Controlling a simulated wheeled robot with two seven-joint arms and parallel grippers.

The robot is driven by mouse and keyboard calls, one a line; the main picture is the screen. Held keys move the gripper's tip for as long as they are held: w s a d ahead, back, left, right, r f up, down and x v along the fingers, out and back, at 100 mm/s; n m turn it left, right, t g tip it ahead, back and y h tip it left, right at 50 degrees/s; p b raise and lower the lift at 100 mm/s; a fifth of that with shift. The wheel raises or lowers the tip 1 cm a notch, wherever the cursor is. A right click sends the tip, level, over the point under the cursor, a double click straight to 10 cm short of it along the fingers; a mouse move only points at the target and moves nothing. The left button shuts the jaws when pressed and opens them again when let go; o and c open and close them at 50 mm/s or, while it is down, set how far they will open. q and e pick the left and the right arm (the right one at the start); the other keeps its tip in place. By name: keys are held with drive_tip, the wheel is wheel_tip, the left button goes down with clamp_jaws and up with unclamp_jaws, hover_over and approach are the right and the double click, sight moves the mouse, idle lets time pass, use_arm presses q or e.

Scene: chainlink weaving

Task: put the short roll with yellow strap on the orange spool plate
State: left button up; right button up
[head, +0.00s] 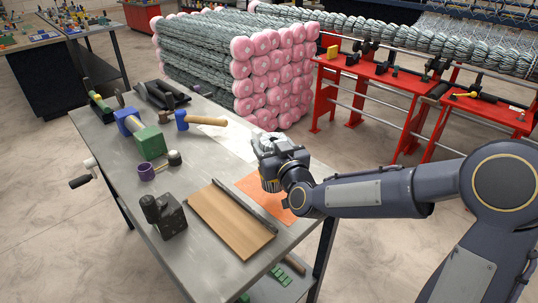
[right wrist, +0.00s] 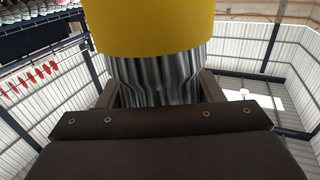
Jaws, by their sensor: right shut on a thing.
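The short roll shows large in the right wrist view, with its yellow strap (right wrist: 155,25) at the top and a grey, streaked body (right wrist: 160,80) below. My right gripper (right wrist: 160,95) is shut on the grey part, between its two dark jaws. In the head view my right gripper (head: 277,158) is over the orange spool plate (head: 284,211) and hides part of it. The plate lies flat on the grey table. My left gripper is not in view.
A wooden board (head: 230,222) with a dark bar lies beside the plate. A black block tool (head: 164,216), a purple cup (head: 147,171), a green-and-blue tool (head: 142,133) and a hammer (head: 205,121) are on the table (head: 201,169). Pink-ended rolls (head: 273,78) are stacked behind.

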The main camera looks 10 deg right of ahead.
drive_tip(key=shift+w+a+f, duration=0.2)
drive_tip(key=shift+w+f, duration=0.05)
drive_tip(key=shift+f, duration=0.1)
drive_tip(key=shift+w+f, duration=0.1)
drive_tip(key=shift+f, duration=1.45)
drive_tip(key=shift+f+b, duration=0.15)
drive_tip(key=shift+b, duration=0.15)
drive_tip(key=o, duration=0.8)
drive_tip(key=shift+f, duration=0.1)
drive_tip(key=o, duration=0.4)
drive_tip(key=shift+o, duration=0.2)
